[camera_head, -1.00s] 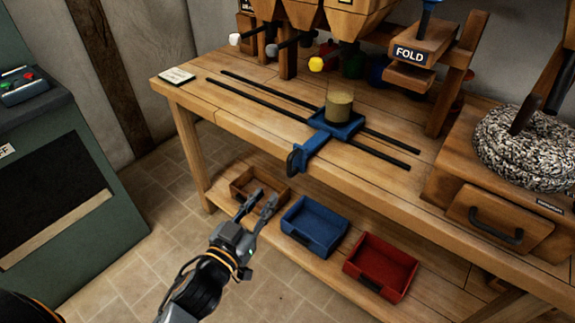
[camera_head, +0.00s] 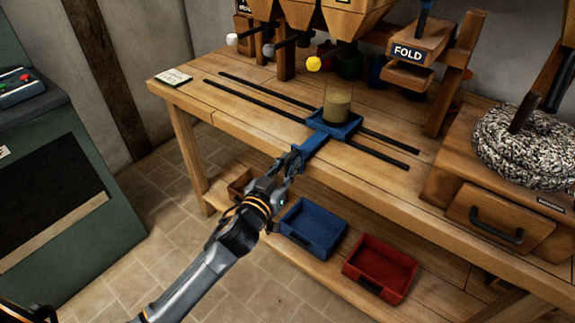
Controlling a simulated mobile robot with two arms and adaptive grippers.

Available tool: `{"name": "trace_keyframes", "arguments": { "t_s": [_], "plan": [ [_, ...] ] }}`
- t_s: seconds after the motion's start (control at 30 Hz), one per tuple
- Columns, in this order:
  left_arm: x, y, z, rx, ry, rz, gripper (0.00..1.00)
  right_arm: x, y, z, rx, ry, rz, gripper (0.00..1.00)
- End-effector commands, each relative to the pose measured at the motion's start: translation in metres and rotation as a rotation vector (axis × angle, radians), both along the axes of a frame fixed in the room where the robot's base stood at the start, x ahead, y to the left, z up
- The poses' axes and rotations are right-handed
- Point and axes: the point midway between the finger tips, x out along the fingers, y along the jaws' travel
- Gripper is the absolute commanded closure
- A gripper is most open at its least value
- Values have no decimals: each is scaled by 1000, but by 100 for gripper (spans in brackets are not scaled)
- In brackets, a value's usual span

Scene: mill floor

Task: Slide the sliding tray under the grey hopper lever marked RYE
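The blue sliding tray (camera_head: 350,127) sits across two black rails on the bench, right of the yellow-knobbed lever (camera_head: 314,63). A tan cylindrical container (camera_head: 337,106) stands on it. Its blue handle (camera_head: 314,144) juts over the bench's front edge. My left gripper (camera_head: 292,160) is at the handle's outer end, its fingers around or against it; I cannot tell whether they are closed. The grey-knobbed lever (camera_head: 268,50) is farther left, beside the white-knobbed one (camera_head: 232,39). No RYE mark is readable. My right gripper is not in view.
The black rails (camera_head: 250,94) run clear to the left of the tray, with a small card (camera_head: 173,77) near the bench's left end. Blue (camera_head: 314,225) and red (camera_head: 380,268) bins stand on the lower shelf. A millstone (camera_head: 530,150) stands at right.

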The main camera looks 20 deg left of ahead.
Motion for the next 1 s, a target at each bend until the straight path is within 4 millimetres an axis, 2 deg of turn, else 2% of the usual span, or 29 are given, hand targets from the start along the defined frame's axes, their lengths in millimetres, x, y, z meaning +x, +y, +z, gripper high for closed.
{"name": "trace_keyframes", "arguments": {
  "t_s": [0.23, 0.33, 0.37, 0.67, 0.77, 1.0],
  "plan": [
    [1, 0, 0, 0, 0, 0, 77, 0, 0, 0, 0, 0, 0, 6],
    [1, 0, 0, 0, 0, 0, 98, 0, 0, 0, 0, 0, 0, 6],
    [1, 0, 0, 0, 0, 0, 100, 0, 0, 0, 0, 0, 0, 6],
    [1, 3, 0, 2, 1, 1, 100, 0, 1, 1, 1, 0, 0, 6],
    [7, 18, 1, 5, 2, 3, 100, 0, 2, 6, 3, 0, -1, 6],
    [29, 80, 1, 9, 4, 6, 100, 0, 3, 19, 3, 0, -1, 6]
  ]
}}
